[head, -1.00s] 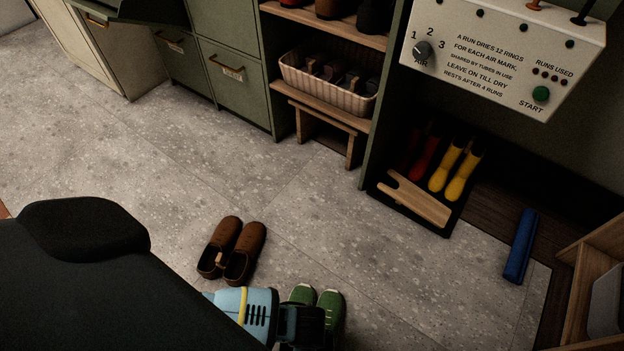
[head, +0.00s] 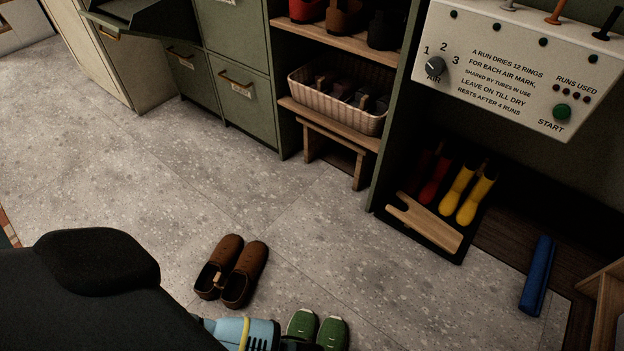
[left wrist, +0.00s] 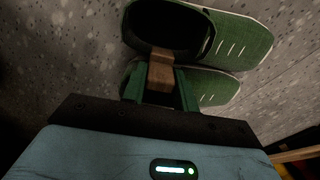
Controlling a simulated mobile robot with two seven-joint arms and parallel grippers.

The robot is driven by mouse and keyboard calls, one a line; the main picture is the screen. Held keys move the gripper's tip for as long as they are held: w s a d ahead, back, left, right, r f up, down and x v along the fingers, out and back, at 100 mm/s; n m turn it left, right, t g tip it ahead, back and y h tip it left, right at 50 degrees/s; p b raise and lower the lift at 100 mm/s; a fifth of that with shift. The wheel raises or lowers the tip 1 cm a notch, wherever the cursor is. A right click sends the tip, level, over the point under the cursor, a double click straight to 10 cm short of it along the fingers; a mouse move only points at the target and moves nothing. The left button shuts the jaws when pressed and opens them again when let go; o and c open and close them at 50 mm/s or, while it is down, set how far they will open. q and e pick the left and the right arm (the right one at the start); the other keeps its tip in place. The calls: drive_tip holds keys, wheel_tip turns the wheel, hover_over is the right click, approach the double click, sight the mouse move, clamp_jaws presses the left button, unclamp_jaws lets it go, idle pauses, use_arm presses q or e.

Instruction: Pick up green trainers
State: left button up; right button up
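The green trainers (head: 331,333) lie side by side on the floor at the bottom edge of the head view, partly cut off. In the left wrist view the pair (left wrist: 240,40) fills the top, with a brown clip (left wrist: 161,68) joining the two shoes. My left gripper (left wrist: 161,88) has its two fingers close on either side of this clip and appears shut on it. In the head view the light blue left wrist is beside the trainers, and its fingertips are hidden below the frame. My right gripper is not in view.
Brown clogs (head: 232,270) stand on the floor just behind my left wrist. A blue roll (head: 537,275) lies farther right. The floor between is clear.

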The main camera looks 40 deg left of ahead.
use_arm(q)
clamp_jaws()
drive_tip(key=shift+r, duration=0.25)
wheel_tip(320, 180, up, 9)
drive_tip(key=p, duration=0.6)
drive_tip(key=shift+f, duration=0.1)
drive_tip(key=shift+r, duration=0.45)
